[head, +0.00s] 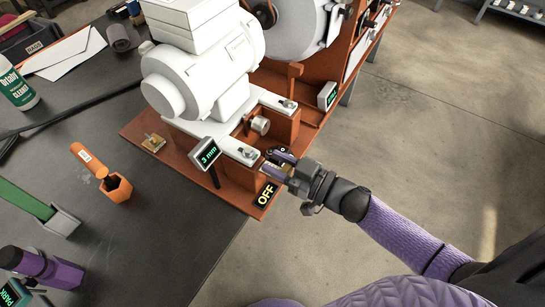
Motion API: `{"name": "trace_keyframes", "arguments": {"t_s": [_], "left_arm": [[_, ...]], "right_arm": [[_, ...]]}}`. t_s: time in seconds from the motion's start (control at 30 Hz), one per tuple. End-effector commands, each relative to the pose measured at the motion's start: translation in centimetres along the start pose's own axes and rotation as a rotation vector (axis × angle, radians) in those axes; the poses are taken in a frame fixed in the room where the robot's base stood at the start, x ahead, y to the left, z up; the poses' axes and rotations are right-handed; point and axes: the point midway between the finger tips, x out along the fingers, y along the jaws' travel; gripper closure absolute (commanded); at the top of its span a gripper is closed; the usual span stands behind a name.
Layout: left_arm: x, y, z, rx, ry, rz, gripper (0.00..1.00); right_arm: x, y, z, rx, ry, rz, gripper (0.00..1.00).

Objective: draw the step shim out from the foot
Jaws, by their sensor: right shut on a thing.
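The white motor (200,80) sits on the orange base, with its white foot rail (237,148) and a bolt at the near end. My right gripper (277,162) comes in from the right and is shut at the orange block beneath the near end of the foot. The step shim is the thing between its fingers; it is mostly hidden by them, and I cannot tell how much of it is still under the foot. A small display (207,153) beside the foot reads 3 mm. My left gripper is not in view.
An OFF sign (266,194) lies on the base just below my right gripper. An orange-handled tool (88,158), a green-handled tool (25,200) and a purple piece (55,270) are on the dark bench at left. Open floor lies to the right.

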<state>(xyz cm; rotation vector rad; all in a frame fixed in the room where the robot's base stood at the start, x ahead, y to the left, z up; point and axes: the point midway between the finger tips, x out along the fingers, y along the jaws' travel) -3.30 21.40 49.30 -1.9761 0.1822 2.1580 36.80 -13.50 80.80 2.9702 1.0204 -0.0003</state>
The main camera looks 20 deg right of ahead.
Motion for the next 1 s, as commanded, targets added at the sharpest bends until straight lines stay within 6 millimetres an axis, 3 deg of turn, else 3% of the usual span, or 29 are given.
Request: {"name": "trace_keyframes", "arguments": {"t_s": [0.03, 0.07, 0.23, 0.57, 1.0], "left_arm": [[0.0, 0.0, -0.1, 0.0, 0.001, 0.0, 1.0], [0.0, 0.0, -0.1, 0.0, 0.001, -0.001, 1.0], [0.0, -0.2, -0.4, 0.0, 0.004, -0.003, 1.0], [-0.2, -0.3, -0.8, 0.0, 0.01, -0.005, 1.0], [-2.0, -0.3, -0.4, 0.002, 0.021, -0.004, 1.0]], "right_arm": [[-0.1, 0.0, 0.1, 0.0, -0.004, 0.0, 1.0], [-0.1, 0.0, 0.1, 0.0, -0.004, 0.0, 0.57], [-0.1, 0.0, 0.1, 0.0, -0.003, 0.0, 0.24], [-0.7, 0.0, 0.1, 0.002, -0.004, 0.0, 0.24], [-9.3, 0.0, 0.0, 0.002, -0.004, 0.001, 0.24]]}}
